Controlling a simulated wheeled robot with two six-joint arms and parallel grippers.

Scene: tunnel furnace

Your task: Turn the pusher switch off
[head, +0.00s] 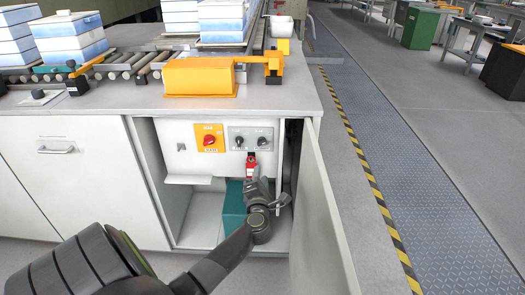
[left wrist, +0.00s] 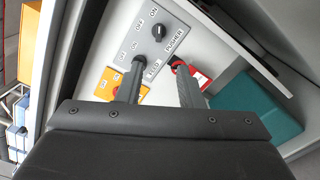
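The pusher switch (left wrist: 158,32) is a small black knob beside the PUSHER label on a grey panel, with OFF and ON printed near it. In the head view it is the right knob (head: 261,141) of two. Which way it points is unclear. The feed switch (head: 239,141) is the left knob, largely covered by one finger in the left wrist view. My left gripper (head: 256,183) is inside the cabinet, below the panel. In the left wrist view its fingers (left wrist: 159,78) are apart with nothing between them, off to one side of the pusher knob. My right gripper is out of view.
A yellow panel (head: 209,132) with a red rotary knob sits left of the grey panel. A red device (head: 251,160) is just below the switches. A teal box (head: 233,210) stands in the cabinet. The open cabinet door (head: 322,215) bounds the right side.

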